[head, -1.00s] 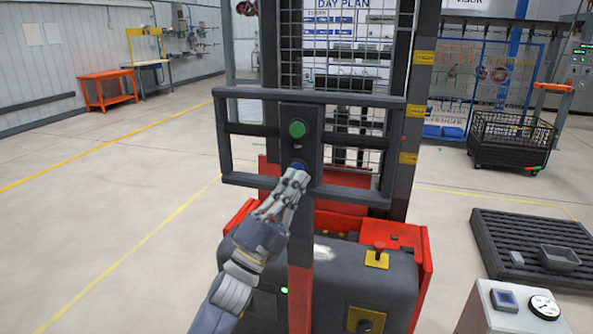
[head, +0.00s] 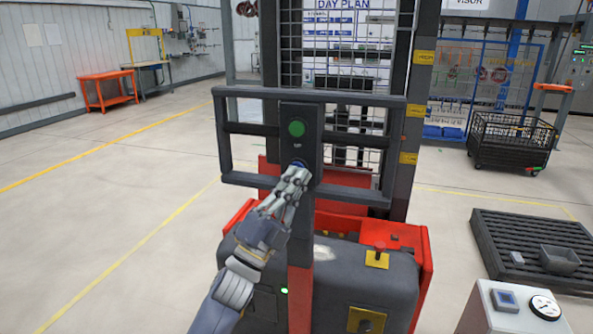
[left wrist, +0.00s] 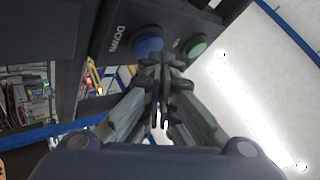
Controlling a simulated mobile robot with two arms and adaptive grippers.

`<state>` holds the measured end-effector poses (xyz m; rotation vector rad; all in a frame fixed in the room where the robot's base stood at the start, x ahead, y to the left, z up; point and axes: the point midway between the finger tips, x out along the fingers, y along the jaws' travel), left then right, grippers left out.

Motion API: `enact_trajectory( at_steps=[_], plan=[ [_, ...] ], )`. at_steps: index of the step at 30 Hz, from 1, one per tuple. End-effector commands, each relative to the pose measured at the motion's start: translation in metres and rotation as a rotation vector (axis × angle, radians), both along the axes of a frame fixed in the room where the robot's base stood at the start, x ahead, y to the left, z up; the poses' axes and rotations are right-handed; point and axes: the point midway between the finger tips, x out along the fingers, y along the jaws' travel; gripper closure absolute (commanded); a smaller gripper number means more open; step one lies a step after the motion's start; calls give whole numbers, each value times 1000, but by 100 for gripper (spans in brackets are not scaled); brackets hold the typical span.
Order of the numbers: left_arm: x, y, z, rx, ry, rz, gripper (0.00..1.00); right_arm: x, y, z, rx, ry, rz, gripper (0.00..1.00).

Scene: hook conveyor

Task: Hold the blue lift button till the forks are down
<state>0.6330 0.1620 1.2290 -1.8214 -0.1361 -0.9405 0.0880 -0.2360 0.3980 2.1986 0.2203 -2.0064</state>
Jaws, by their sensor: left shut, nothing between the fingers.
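The blue lift button (left wrist: 149,44) sits on a dark control box (head: 313,146) on the stacker's frame, beside the label DOWN. The green button (head: 296,128) is above it in the head view and also shows in the left wrist view (left wrist: 196,46). My left gripper (head: 299,172) is shut and empty, with its fingertips (left wrist: 162,62) at the blue button's edge. The fingers hide most of the blue button in the head view. I cannot tell whether the button is pressed in. The forks are not clearly visible behind the mast. My right gripper is not in view.
The red and grey stacker body (head: 350,270) stands close in front, with a red knob (head: 380,246) on a yellow plate. A black wire bin (head: 510,140) and a dark pallet (head: 530,245) are at the right. The floor at left is clear.

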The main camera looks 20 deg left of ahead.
Motion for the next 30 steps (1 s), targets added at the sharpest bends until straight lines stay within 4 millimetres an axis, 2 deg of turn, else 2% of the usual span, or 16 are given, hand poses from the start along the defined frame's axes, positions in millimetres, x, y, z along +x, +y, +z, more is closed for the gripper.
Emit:
enact_trajectory(
  at_steps=[30],
  plan=[
    [9, 0, 0, 0, 0, 0, 100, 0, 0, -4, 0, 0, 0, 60]
  ],
)
